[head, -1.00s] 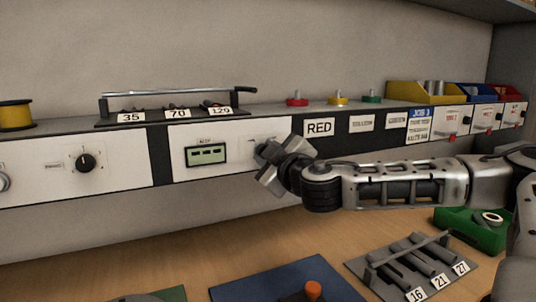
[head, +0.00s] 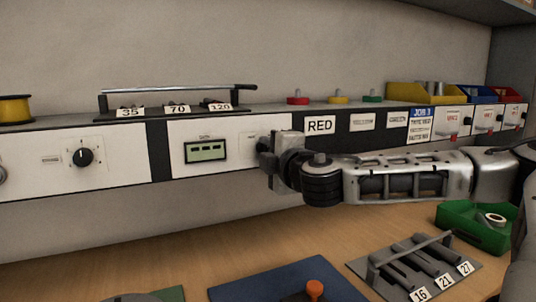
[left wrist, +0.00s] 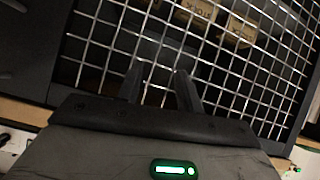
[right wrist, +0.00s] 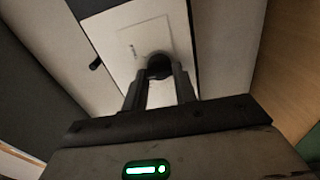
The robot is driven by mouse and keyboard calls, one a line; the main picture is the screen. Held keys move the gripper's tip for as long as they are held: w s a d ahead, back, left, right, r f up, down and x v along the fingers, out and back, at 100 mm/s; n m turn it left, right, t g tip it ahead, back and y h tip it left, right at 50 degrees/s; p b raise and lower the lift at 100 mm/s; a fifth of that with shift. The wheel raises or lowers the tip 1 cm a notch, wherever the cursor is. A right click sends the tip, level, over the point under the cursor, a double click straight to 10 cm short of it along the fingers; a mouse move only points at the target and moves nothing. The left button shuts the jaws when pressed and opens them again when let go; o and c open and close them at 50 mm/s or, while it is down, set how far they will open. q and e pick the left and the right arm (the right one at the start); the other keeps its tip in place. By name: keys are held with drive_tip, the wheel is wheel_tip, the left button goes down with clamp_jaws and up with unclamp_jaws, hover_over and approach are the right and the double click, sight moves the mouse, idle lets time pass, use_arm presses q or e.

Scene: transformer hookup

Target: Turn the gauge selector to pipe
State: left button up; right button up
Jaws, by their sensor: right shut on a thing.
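The gauge panel (head: 222,138) is a white plate with a green-lit display (head: 205,151). The gauge selector, a dark round knob (right wrist: 158,65), shows between my right fingertips in the right wrist view. My right gripper (head: 266,152) is shut on it, in front of the panel's right part, and hides it in the head view. The selector's pointer and the lettering around it cannot be read. My left gripper (left wrist: 160,88) has its fingers apart with nothing between them, facing a wire mesh (left wrist: 210,55). It is outside the head view.
Another black knob (head: 82,157) sits on the white panel to the left. A RED label (head: 320,125) is close right of my right gripper. Below are a rack of numbered tools (head: 415,265), a green bin (head: 476,228) and a blue mat (head: 265,284).

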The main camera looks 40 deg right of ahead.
drive_tip(key=n, duration=0.4)
drive_tip(key=shift+n, duration=0.3)
drive_tip(key=n, duration=0.4)
drive_tip(key=shift+d+f+n, duration=0.1)
drive_tip(key=shift+n, duration=0.3)
drive_tip(key=o, duration=1)
